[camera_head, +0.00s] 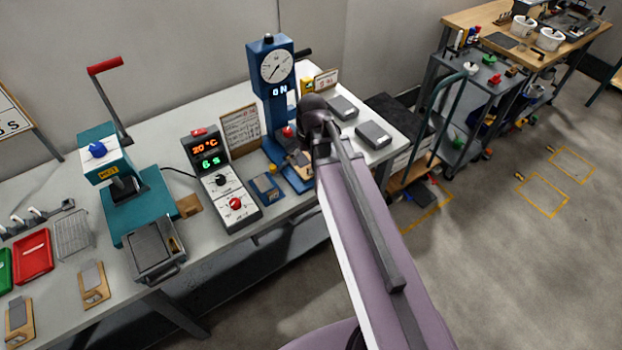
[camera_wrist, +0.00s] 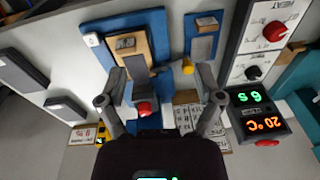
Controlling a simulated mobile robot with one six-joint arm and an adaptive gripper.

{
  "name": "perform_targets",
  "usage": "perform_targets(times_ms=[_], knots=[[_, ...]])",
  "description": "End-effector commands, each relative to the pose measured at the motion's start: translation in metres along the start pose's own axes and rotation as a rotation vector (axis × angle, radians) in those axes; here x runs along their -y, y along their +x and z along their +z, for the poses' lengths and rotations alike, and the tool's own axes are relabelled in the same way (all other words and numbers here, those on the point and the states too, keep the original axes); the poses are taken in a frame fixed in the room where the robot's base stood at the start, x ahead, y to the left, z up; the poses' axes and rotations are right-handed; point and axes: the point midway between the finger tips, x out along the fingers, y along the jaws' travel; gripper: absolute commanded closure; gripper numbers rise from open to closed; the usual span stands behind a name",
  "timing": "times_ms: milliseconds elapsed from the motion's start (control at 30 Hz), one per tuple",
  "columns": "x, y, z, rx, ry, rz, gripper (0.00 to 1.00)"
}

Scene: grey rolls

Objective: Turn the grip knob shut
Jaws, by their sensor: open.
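The blue force tester (camera_head: 272,75) stands on the bench in the head view, with a round dial and a lit display. A red knob (camera_head: 288,131) shows on its front. In the wrist view a red knob (camera_wrist: 145,108) lies between the two fingers of my gripper (camera_wrist: 161,77), nearer the left finger, and a yellow knob (camera_wrist: 188,66) lies near the right finger. I cannot tell which is the grip knob. My gripper is open, with no visible contact on either knob. In the head view my wrist hides the fingers and part of the tester.
A control box (camera_head: 222,180) with lit readouts and red and black knobs stands left of the tester. A teal press (camera_head: 130,190) with a red-handled lever is farther left. Grey boxes (camera_head: 374,135) lie to the right. A small sign (camera_head: 240,131) stands behind.

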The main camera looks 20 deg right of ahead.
Motion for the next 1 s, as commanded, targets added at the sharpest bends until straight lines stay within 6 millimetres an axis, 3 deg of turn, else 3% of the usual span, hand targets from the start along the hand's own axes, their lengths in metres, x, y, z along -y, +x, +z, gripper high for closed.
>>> perform_targets(times_ms=[200, 500, 1000], knots=[[0.009, 0.005, 0.033, 0.035, 0.094, 0.030, 0.15], [0.015, 0.007, 0.061, 0.067, 0.194, 0.066, 0.15], [0.016, 0.007, 0.066, 0.074, 0.216, 0.075, 0.15]])
